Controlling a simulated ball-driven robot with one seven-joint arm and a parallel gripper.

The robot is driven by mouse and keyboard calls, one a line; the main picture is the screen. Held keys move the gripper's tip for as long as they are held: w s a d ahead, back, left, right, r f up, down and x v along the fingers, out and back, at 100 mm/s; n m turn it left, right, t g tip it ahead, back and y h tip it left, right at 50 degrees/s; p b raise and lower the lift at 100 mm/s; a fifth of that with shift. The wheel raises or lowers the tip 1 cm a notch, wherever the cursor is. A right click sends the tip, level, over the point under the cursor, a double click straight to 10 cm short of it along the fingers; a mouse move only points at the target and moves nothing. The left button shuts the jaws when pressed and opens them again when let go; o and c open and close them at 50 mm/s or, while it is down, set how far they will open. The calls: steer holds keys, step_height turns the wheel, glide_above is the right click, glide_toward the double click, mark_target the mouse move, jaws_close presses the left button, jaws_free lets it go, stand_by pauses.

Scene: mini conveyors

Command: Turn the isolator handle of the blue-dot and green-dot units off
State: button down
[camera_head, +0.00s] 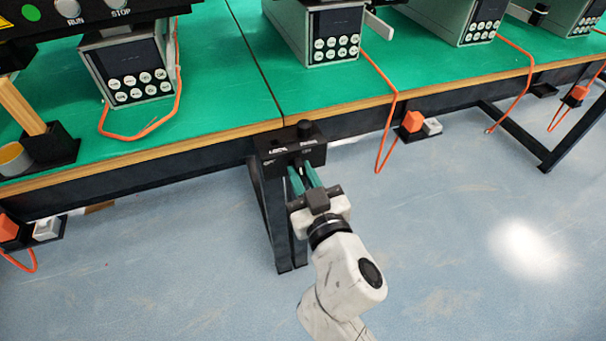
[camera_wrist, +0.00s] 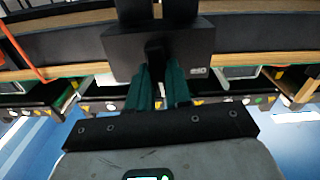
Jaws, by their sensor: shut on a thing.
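A black isolator box (camera_head: 317,153) hangs at the front edge of the green-topped bench, with small white labels and a dark knob on top. In the wrist view the box (camera_wrist: 197,46) fills the upper middle. My gripper (camera_head: 303,172) is at its front face, and the teal fingers (camera_wrist: 160,82) are closed around a dark handle (camera_wrist: 154,50), mostly hidden between them. The handle's exact angle cannot be read. A green dot (camera_head: 30,12) shows on a black panel with RUN and STOP buttons at the upper left. No blue dot is in view.
Grey control boxes with white buttons stand on the green bench (camera_head: 215,65). The blue floor in front is clear.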

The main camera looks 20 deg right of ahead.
steer(key=n, duration=0.4)
steer(key=shift+a, duration=0.1)
steer(key=shift+a+f+n+p, duration=0.15)
steer(key=shift+n+p, duration=0.5)
steer(key=shift+n, duration=2.45)
steer(key=shift+a+f+n+p, duration=0.15)
steer(key=shift+n+p, duration=0.5)
steer(key=shift+n, duration=2.45)
steer(key=shift+d+f, duration=0.1)
steer(key=c, duration=1)
jaws_free()
steer(key=shift+c, duration=0.2)
steer(key=shift+s, duration=0.1)
